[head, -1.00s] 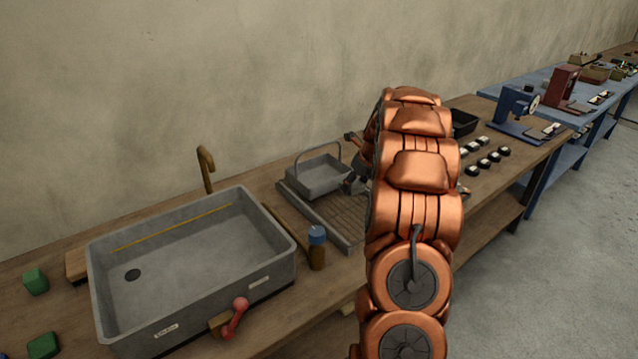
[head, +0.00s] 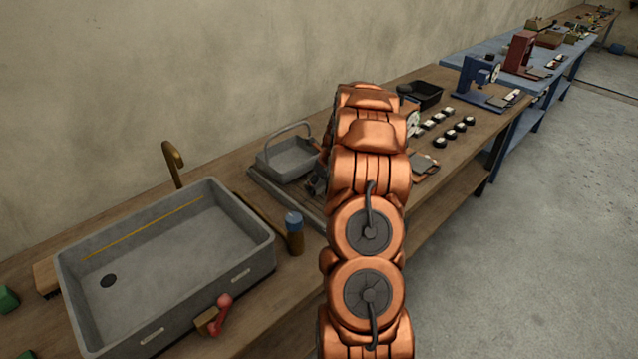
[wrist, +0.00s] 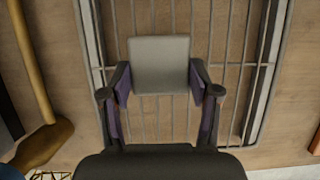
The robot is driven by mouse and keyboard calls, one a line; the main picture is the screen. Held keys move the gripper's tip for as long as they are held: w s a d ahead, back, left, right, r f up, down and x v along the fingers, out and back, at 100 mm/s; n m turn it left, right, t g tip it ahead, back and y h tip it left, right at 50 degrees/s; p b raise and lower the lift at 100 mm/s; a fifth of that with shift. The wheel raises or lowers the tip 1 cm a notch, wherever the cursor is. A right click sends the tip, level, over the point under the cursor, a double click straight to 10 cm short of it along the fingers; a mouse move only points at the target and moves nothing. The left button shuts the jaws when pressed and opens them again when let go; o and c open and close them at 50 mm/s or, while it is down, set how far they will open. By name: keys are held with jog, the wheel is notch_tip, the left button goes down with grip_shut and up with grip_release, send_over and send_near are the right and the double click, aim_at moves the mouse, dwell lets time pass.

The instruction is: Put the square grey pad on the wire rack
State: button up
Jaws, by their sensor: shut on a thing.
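The square grey pad (wrist: 160,65) is between the fingers of my gripper (wrist: 160,86) in the wrist view. The gripper is shut on its two sides and the pad lies flat to the camera. The wire rack (wrist: 257,100) spreads under it, with long thin bars and wood showing between them. The pad appears over the bars; whether it touches them I cannot tell. In the head view the rack (head: 268,191) shows its left edge beside the sink. My arm hides the rest of it and the pad.
A grey basket (head: 290,159) with a handle stands at the rack's back. Left of the rack are a blue-capped bottle (head: 295,235) and a grey sink (head: 243,270) with a brass tap (head: 173,160). Beyond my arm are a black tray (head: 424,95) and several small round pieces (head: 440,142).

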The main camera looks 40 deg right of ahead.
jog(key=shift+f, duration=0.5)
jog(key=o, duration=1.2)
jog(key=shift+f, duration=0.15)
